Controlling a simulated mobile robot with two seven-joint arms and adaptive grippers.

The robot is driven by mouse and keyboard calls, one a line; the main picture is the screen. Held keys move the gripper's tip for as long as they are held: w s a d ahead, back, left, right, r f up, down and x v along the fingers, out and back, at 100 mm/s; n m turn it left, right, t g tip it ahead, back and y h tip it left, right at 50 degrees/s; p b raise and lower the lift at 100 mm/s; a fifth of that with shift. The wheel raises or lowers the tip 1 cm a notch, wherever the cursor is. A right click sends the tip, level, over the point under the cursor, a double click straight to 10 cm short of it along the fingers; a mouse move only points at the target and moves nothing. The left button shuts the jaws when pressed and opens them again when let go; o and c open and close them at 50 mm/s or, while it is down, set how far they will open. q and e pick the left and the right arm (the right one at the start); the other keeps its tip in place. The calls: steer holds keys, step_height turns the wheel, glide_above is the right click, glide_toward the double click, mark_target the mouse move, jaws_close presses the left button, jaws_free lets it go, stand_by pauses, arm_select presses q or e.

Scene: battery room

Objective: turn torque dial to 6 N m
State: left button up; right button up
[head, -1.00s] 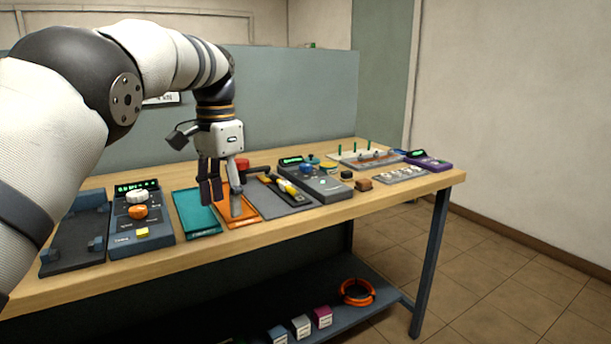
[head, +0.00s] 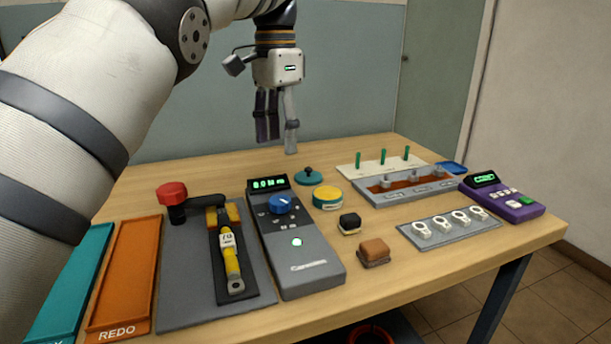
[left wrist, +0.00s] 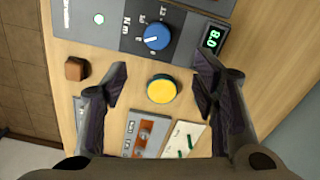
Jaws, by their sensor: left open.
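The torque dial (head: 282,204) is a blue knob on a long dark grey tester (head: 312,264) on the table. The tester's green display (head: 268,183) stands at its far end. In the left wrist view the blue dial (left wrist: 157,36) is near the top, with a white pointer mark, and the display (left wrist: 212,38) appears to read 8.0. My left gripper (head: 279,138) points down, open and empty, above the table beyond the tester. In the left wrist view its fingers (left wrist: 160,85) are apart, with the dial beyond them. My right gripper is out of view.
A yellow-topped tin (head: 327,196) and a teal-lidded item (head: 308,176) stand right of the dial. Black and brown blocks (head: 374,250) are at right.

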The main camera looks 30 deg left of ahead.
mark_target(278, 200)
arm_select(q)
steer(key=f, duration=0.1)
steer(key=s+f, duration=0.1)
steer(key=f, duration=0.2)
steer(key=shift+s+p, duration=0.3)
steer(key=shift+s, duration=0.05)
steer(key=f, duration=0.7)
steer(key=shift+w+f, duration=0.25)
steer(key=shift+f, duration=0.1)
steer(key=c, duration=1.2)
